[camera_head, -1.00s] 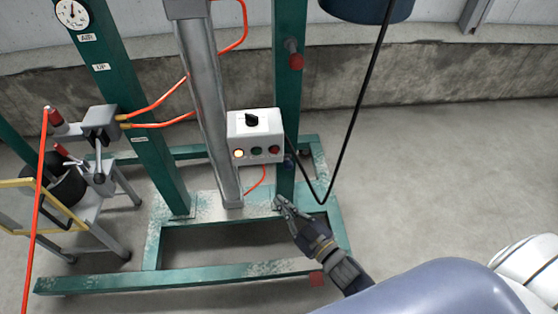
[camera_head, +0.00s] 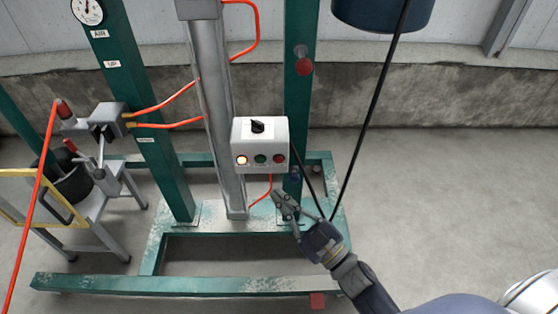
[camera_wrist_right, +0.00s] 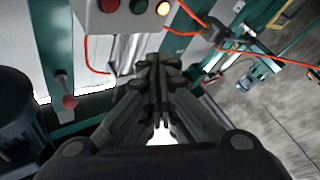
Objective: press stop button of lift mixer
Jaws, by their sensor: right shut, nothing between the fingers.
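The control box (camera_head: 260,143) of the lift mixer is white, with a black knob (camera_head: 257,126) on top. Its front has a lit lamp (camera_head: 242,160), a green button (camera_head: 261,159) and a red button (camera_head: 279,159). In the right wrist view the red button (camera_wrist_right: 109,5) is at the top edge, left of the green button (camera_wrist_right: 138,6) and the lit lamp (camera_wrist_right: 162,10). My right gripper (camera_head: 280,193) is shut and empty. In the head view it appears just below the box's right side, apart from the buttons. My left gripper is not in view.
The green steel frame (camera_head: 160,281) stands around the box, with a grey column (camera_head: 212,110) behind it. A black cable (camera_head: 373,103) hangs at the right. Orange hoses (camera_head: 165,107) run at the left. A valve stand (camera_head: 104,238) is far left. Floor at right is clear.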

